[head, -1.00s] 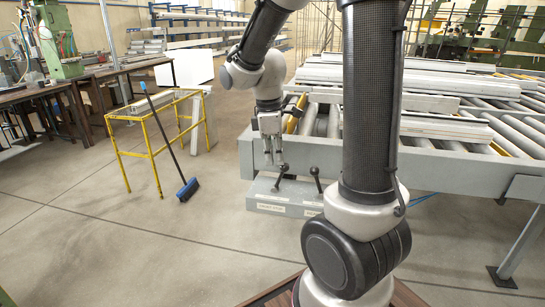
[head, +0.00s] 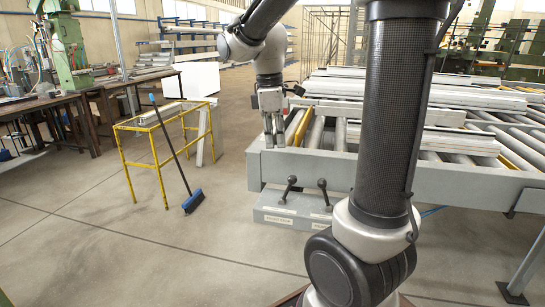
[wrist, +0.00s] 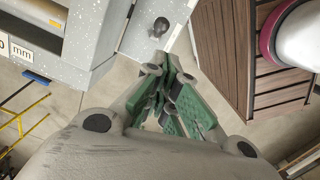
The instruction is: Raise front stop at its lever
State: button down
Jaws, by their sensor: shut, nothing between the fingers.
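Two dark levers with round knobs stand on a low grey control box (head: 272,216) at the front left of the roller bench. The left lever (head: 288,189) leans right at its top. The right lever (head: 325,194) leans slightly left. The box labels are too small to read, so I cannot tell which lever is the front stop's. My gripper (head: 273,147) is shut and empty, pointing down above the levers, beside the bench's left end and apart from them. In the wrist view its green-padded fingers (wrist: 166,100) are together, with one dark knob (wrist: 160,27) beyond them.
The grey roller bench (head: 400,179) carries metal profiles (head: 455,141) and yellow bars (head: 296,128) between rollers. A yellow stand (head: 159,172) and a blue broom (head: 193,200) are to the left. The floor before the box is clear.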

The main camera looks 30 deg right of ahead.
jog(key=shift+s+d+r, duration=0.1)
jog(key=shift+s+r, duration=0.05)
jog(key=shift+r, duration=0.45)
jog(key=shift+s+d+r, duration=0.1)
jog(key=shift+r, duration=0.45)
jog(key=s+f+m+t+y, duration=0.1)
jog(key=s+m+t, duration=0.3)
jog(key=s+m, duration=0.7)
jog(key=s, duration=0.4)
jog(key=shift+s+a+t, duration=0.2)
jog(key=shift+a+t, duration=0.1)
jog(key=shift+a, duration=0.05)
jog(key=shift+f, duration=0.1)
